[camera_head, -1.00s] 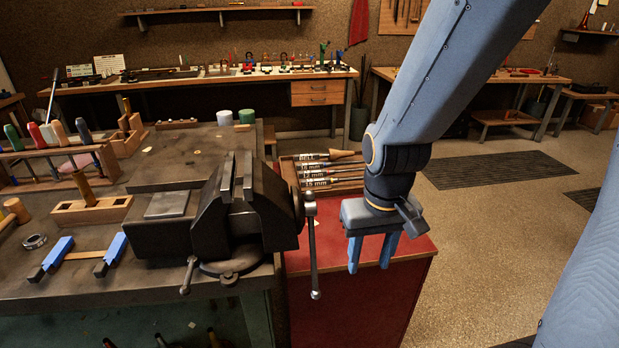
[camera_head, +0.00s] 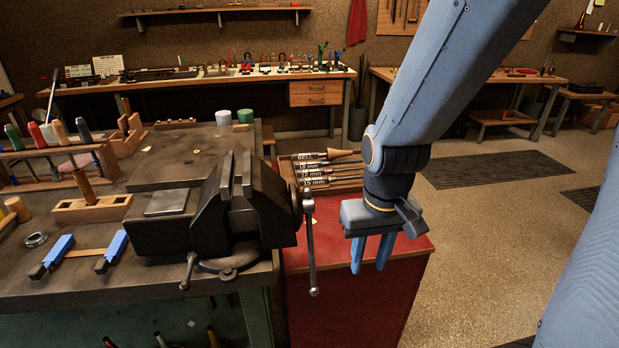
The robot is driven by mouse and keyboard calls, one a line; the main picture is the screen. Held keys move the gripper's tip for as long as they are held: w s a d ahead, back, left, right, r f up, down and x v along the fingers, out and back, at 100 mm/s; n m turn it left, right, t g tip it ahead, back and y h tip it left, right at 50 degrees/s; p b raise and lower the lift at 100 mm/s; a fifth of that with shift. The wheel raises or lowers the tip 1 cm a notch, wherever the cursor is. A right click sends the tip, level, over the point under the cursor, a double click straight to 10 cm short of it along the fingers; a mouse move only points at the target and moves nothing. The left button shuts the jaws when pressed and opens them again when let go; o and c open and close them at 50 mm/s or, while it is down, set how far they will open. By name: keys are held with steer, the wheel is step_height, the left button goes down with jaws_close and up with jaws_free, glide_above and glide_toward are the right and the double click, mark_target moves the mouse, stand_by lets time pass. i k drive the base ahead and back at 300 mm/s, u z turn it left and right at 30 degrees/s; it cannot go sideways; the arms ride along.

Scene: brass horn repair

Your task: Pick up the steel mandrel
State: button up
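Several steel mandrels lie side by side in a wooden tray (camera_head: 288,172) on top of the red cabinet (camera_head: 350,310). The rearmost is marked BELL and has a wooden handle (camera_head: 343,154); the others have mm size labels, with one steel mandrel (camera_head: 314,182) at the front. My arm hides the right ends of some of them. My gripper (camera_head: 371,266) points down in front of and to the right of the tray, over the cabinet's front part. Its two blue fingers are apart with nothing between them, and it touches no mandrel.
A large black bench vise (camera_head: 240,215) stands left of the cabinet, with its handle bar (camera_head: 310,245) hanging between it and my gripper. The workbench (camera_head: 60,285) on the left carries blue clamps (camera_head: 112,250) and a tool rack. Open floor lies to the right.

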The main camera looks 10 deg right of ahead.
mark_target(315, 172)
steer(key=k, duration=1.2)
steer(key=z, duration=0.85)
steer(key=i, duration=1.85)
steer(key=u, duration=0.95)
steer(key=i, duration=0.3)
steer(key=u, duration=0.3)
